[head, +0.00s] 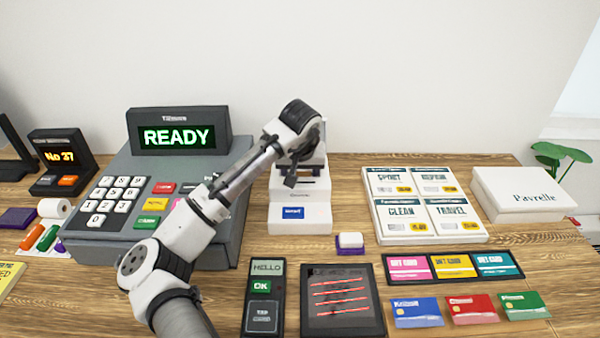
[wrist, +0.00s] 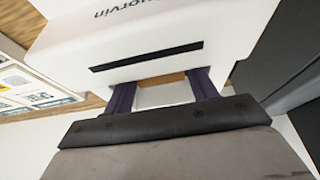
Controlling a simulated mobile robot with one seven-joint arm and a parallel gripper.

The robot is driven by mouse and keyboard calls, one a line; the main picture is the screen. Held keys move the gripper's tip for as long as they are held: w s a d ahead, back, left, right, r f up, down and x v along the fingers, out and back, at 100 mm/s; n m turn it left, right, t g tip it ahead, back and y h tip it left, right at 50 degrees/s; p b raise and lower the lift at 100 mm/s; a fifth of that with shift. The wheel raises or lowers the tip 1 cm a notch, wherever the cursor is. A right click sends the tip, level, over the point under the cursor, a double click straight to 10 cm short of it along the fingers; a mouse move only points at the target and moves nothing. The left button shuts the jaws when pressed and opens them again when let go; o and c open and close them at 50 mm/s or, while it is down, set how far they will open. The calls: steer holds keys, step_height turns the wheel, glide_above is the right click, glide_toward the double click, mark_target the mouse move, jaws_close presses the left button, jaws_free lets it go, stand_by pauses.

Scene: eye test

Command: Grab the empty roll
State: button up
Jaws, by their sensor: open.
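A small white roll (head: 54,208) with a tan core lies at the far left of the counter, left of the register; I cannot tell whether it is the empty roll. My gripper (head: 292,182) is far to its right, above a white slotted box (head: 300,215) with a blue label. In the wrist view my gripper (wrist: 161,91) has its two dark fingers apart, with nothing visible held between them. The white box (wrist: 150,35) with a dark slot is just beyond the fingertips. The arm partly hides this box in the head view.
The grey cash register (head: 225,215) reads READY. A No 37 display (head: 62,160) stands at left. A card terminal (head: 263,295), a signature pad (head: 342,300), coloured cards (head: 470,309), a card rack (head: 425,238) and a white Pavrelle box (head: 530,196) crowd the middle and right.

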steer(key=c, duration=0.6)
